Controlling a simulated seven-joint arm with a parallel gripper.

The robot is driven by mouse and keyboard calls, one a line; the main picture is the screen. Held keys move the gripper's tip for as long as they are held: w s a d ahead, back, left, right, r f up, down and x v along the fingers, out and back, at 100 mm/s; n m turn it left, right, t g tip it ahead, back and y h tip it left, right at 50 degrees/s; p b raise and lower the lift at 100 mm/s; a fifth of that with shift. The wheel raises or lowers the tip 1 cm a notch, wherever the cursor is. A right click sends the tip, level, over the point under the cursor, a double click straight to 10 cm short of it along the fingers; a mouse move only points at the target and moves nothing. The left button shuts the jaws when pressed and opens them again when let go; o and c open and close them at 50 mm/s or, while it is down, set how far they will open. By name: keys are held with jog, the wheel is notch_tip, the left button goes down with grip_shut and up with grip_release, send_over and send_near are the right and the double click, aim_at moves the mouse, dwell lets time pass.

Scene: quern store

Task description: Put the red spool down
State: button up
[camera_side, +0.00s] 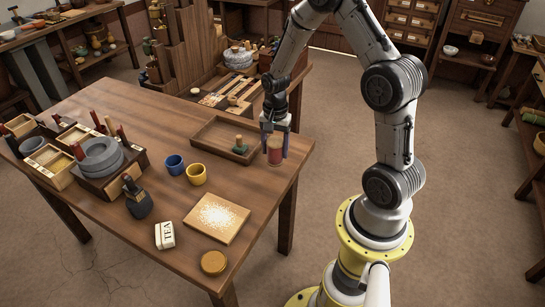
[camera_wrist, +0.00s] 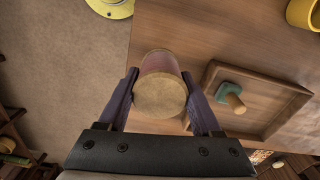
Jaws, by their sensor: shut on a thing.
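The red spool (camera_side: 275,152) is upright between the fingers of my gripper (camera_side: 276,136), close to the table's right edge in the side view. In the wrist view the spool (camera_wrist: 162,64) shows its tan round end and reddish side, with one purple finger of my gripper (camera_wrist: 160,80) on each side. My gripper is shut on it. I cannot tell whether its bottom touches the table (camera_side: 262,195).
A wooden tray (camera_side: 205,146) holding a green stamp-like piece with a wooden knob (camera_side: 240,146) lies just left of the spool. Blue (camera_side: 175,165) and yellow (camera_side: 196,174) cups and a square board (camera_side: 217,238) stand further off. Bare tabletop lies in front of the spool.

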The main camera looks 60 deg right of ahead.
aim_at(273, 157)
jog(key=shift+w+d+f, duration=0.25)
jog(key=shift+w+f, duration=0.3)
jog(key=shift+f, duration=1.75)
jog(key=o, duration=1.4)
jog(key=shift+f, duration=0.15)
